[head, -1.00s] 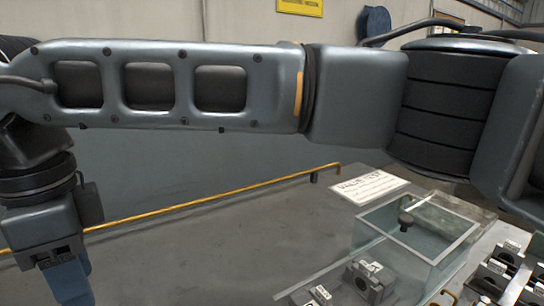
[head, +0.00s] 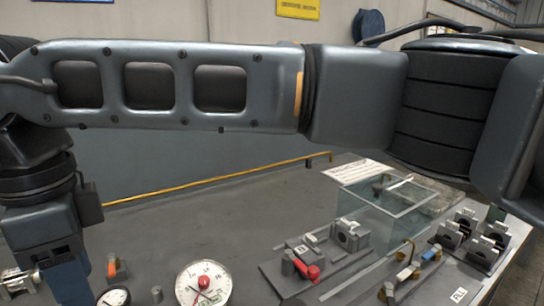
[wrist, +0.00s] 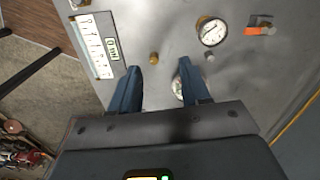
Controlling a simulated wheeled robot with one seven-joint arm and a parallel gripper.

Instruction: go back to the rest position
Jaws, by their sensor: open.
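My gripper (wrist: 164,92) is open in the wrist view, its two blue fingers apart with nothing held between them. It hangs over the grey bench (head: 232,222). One blue finger shows at the lower left of the head view (head: 68,280); the rest of the gripper is cut off there. My arm stretches across the top of the head view and hides part of the back wall.
The bench carries a large dial gauge (head: 203,284), a red-handled part (head: 308,270), a clear box (head: 385,215) and several grey blocks (head: 478,238) at right. A yellow rail (head: 215,181) runs along the back. The wrist view shows a brass knob (wrist: 154,58) near the fingers.

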